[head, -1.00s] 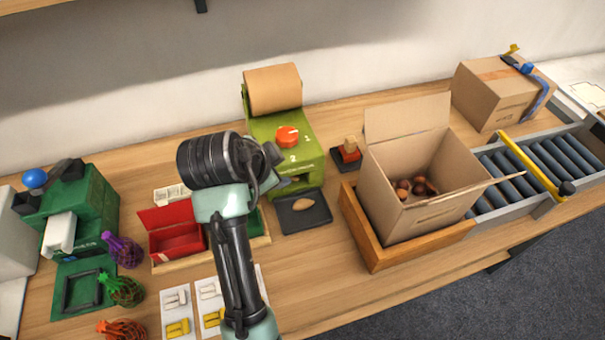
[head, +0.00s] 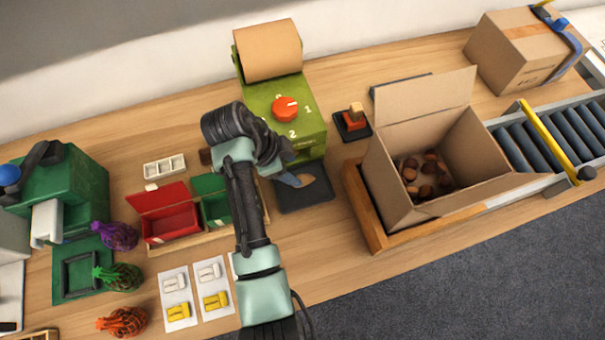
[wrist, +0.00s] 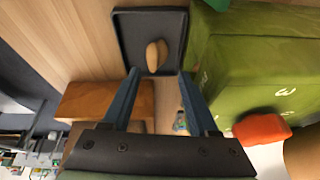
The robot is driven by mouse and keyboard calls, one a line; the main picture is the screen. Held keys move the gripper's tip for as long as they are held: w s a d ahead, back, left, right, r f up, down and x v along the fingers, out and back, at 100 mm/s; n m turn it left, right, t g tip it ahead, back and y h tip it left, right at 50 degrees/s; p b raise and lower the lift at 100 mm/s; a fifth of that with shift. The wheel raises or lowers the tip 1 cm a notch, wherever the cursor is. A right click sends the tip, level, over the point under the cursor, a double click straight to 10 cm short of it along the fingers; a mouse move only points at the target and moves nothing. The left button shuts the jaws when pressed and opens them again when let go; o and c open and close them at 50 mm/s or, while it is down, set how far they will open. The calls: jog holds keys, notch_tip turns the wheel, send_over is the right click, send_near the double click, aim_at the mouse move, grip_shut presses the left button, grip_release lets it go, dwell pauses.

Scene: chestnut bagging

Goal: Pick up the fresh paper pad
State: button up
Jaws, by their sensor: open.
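The paper pad is a small tan, folded piece lying on a dark square tray (head: 318,195) in front of the green paper machine (head: 300,118). In the wrist view the pad (wrist: 157,56) lies on the tray (wrist: 120,38), just beyond my fingertips and roughly centred between them. My gripper (wrist: 157,75) is open and empty, its two blue fingers spread apart. In the head view my gripper (head: 287,179) is over the tray's left part, and the pad shows only partly beside a finger (head: 306,179). I cannot tell the exact height above the tray.
The machine's orange knob (head: 285,108) and brown paper roll (head: 268,52) stand behind the tray. An open carton (head: 425,95) with chestnuts sits in a wooden frame (head: 366,205) to the right. Red (head: 170,210) and green bins stand left of my arm.

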aim_at(301, 176)
jog(key=shift+p+x, duration=0.3)
jog(key=shift+x, duration=3.2)
jog(key=shift+s, duration=0.15)
jog(key=shift+c, duration=0.3)
grip_shut()
